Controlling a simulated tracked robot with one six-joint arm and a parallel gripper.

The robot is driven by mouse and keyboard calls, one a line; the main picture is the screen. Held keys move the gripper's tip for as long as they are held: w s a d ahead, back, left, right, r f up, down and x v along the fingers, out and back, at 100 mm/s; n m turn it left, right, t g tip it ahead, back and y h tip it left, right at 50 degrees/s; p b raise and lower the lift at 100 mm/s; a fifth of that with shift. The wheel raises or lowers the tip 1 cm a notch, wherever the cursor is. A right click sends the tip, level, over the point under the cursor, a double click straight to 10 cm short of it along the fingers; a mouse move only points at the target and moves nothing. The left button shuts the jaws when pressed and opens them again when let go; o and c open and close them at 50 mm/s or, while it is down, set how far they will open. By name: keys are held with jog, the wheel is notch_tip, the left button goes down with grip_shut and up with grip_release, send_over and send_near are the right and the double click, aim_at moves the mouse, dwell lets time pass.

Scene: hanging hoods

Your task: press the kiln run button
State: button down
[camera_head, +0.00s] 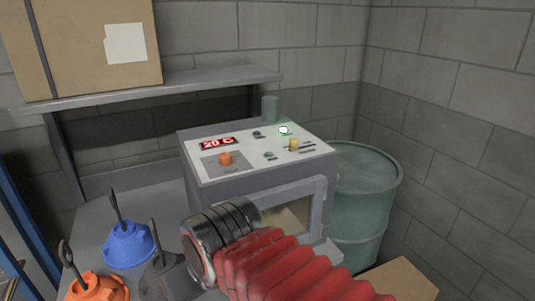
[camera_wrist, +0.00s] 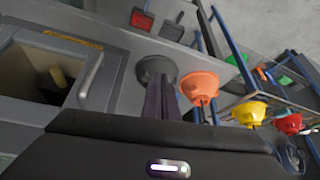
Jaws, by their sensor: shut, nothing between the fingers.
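The kiln (camera_head: 255,185) is a grey box with a sloped light control panel on top in the head view. The panel carries a red display reading 20 C (camera_head: 217,142), an orange knob (camera_head: 225,158), a white glowing button with a green edge (camera_head: 284,130), a green button (camera_head: 268,155), a yellow one (camera_head: 293,145) and a dark one (camera_head: 256,134). The labels are too small to read. My gripper (camera_wrist: 162,84) shows dark fingers shut and empty in the wrist view, apart from the panel. My arm hides part of the kiln front in the head view.
Blue (camera_head: 128,243), orange (camera_head: 95,288) and grey (camera_head: 165,277) hoods stand left of my arm. A green drum (camera_head: 365,190) is right of the kiln. A shelf (camera_head: 190,88) with a cardboard box (camera_head: 80,45) is behind. Space above the panel is clear.

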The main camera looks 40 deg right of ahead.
jog(key=w+d+r+m, duration=0.2)
jog(key=w+d+r, duration=0.1)
jog(key=d+r, duration=0.1)
jog(key=w+d+r+m+t, duration=0.1)
jog(key=w+d+r+m, duration=0.1)
jog(key=w+d+r, duration=0.2)
jog(key=w+d+r+m, duration=0.2)
jog(key=w+d+r, duration=0.1)
jog(key=d+r, duration=0.2)
jog(key=shift+w+d+r+h, duration=0.3)
jog(key=shift+w+d+r, duration=0.1)
jog(key=shift+r, duration=0.2)
jog(key=d+r+m, duration=0.1)
jog(key=d+r, duration=0.1)
jog(key=d, duration=0.1)
jog(key=w+d+r+m+t, duration=0.1)
jog(key=d, duration=0.2)
jog(key=w+d+r, duration=0.1)
jog(key=d+r, duration=0.1)
jog(key=d, duration=0.1)
jog(key=shift+w+r+m, duration=0.25)
jog(key=shift+r+m, duration=0.05)
jog(key=shift+m, duration=0.1)
notch_tip(320, 180, up, 4)
jog(key=r+m+t+h, duration=0.1)
jog(key=m, duration=0.1)
send_over(269, 154)
jog(key=shift+s+f, duration=0.25)
jog(key=shift+s, duration=0.1)
jog(key=shift+f, duration=0.2)
